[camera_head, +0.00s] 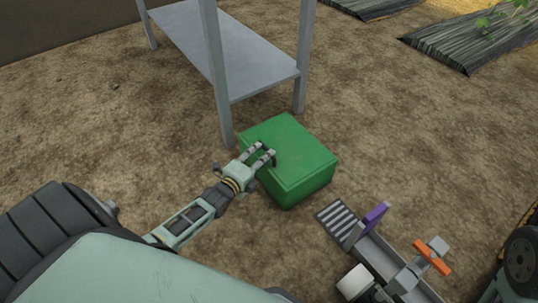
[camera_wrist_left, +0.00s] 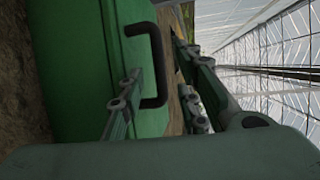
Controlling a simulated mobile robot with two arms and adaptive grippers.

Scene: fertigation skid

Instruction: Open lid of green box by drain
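The green box (camera_head: 291,160) stands on the soil, just left of the drain grate (camera_head: 338,218), with its lid down. A black handle (camera_wrist_left: 159,65) on the box's green face shows in the left wrist view. My left gripper (camera_head: 266,152) is at the box's upper left edge, by the handle. Its two fingers are apart, and in the left wrist view (camera_wrist_left: 158,100) the handle lies between them, not visibly clamped. Whether a finger touches the box or handle, I cannot tell. My right gripper is not in view.
A grey metal shelf (camera_head: 225,50) stands behind the box, one leg close to its left corner. A grey channel with a purple plate (camera_head: 376,215) and an orange bar (camera_head: 432,258) lies at lower right. Bare soil (camera_head: 400,130) is free to the box's right.

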